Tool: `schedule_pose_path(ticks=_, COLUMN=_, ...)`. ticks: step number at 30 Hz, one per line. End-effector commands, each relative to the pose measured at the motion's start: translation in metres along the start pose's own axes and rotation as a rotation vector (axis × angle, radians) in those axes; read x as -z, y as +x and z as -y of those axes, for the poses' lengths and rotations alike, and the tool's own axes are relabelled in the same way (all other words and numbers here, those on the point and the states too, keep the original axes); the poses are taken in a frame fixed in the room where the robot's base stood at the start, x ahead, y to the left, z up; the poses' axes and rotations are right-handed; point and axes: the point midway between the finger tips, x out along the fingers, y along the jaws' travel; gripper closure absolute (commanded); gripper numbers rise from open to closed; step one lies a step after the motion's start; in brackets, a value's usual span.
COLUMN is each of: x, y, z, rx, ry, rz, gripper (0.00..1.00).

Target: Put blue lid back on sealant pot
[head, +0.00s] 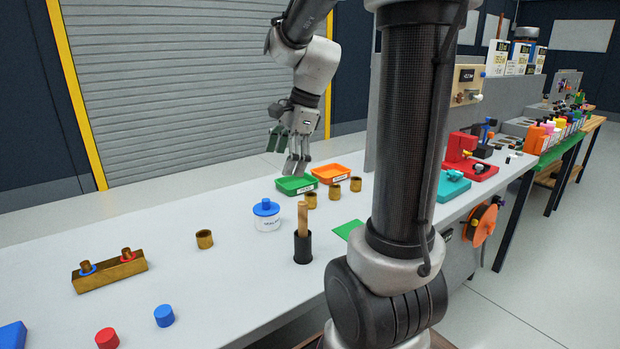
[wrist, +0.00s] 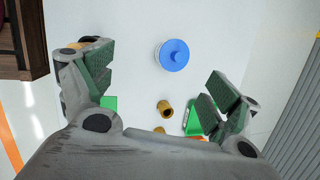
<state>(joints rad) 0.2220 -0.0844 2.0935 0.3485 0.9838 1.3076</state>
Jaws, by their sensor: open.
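The blue lid (head: 266,207), a disc with a round knob, sits on top of the white sealant pot (head: 267,224) on the bench in the head view. It looks level; I cannot tell if it is fully seated. In the wrist view the lid (wrist: 172,55) hides nearly all of the pot and lies beyond my fingertips, towards the top. My gripper (head: 287,152) is open and empty, above the bench and behind the pot. In the wrist view its two green-padded fingers (wrist: 157,82) are spread wide apart.
A black holder (head: 303,246) with an upright wooden handle stands right of the pot. Several brass cups, one left of the pot (head: 205,239), stand around it. Green (head: 296,185) and orange (head: 332,173) trays lie behind. A brass block (head: 110,271) and coloured pieces lie left.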

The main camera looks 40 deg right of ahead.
Motion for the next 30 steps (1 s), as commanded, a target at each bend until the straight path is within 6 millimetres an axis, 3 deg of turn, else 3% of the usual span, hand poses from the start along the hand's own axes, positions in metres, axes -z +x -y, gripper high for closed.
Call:
schedule_pose_path(ticks=3, x=-0.015, y=-0.030, z=-0.058, rx=0.021, ry=-0.505, rz=-0.078, gripper=0.11)
schedule_pose_path(ticks=6, x=-0.016, y=-0.043, z=-0.102, rx=0.015, ry=-0.924, rz=-0.150, gripper=0.11)
schedule_pose_path(ticks=12, x=-0.006, y=-0.051, z=-0.161, rx=-0.029, ry=-1.527, rz=-0.268, gripper=0.11)
schedule_pose_path(ticks=18, x=0.000, y=-0.050, z=-0.177, rx=-0.058, ry=-1.732, rz=-0.311, gripper=0.11)
schedule_pose_path(ticks=30, x=0.000, y=-0.050, z=-0.177, rx=-0.059, ry=-1.734, rz=-0.310, gripper=0.11)
